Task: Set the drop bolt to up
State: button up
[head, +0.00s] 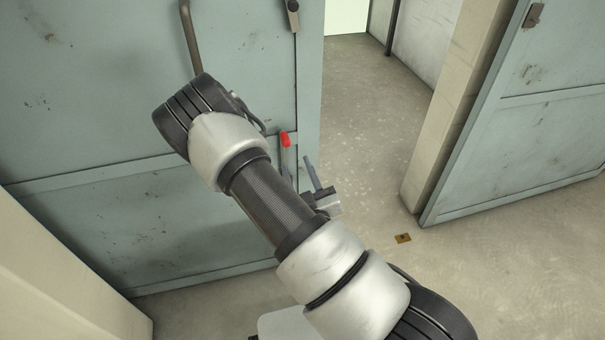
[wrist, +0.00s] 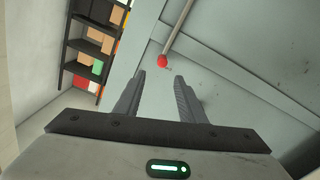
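The drop bolt is on the blue-grey door leaf (head: 225,60) at left, near its free edge. It has a red end (head: 285,139) with a grey rod below it, partly hidden by my arm. In the wrist view the red end (wrist: 162,61) lies just past my fingertips, roughly between them, with its thin rod running up and right. My gripper (wrist: 159,77) is open and empty, and its fingers look apart from the bolt. In the head view my gripper (head: 312,172) is beside the bolt, to its right, partly behind my arm. The bolt's lower end is hidden.
A second door leaf (head: 530,110) stands at right, with an open gap and bare floor (head: 365,110) between. A small brass-coloured plate (head: 403,238) lies in the floor. The left leaf has a long bar handle (head: 190,40). Dark shelves (wrist: 90,47) with boxes show in the wrist view.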

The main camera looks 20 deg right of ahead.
jog(key=shift+s+a+p, duration=0.1)
jog(key=shift+s+p, duration=1.55)
jog(key=shift+s, duration=0.9)
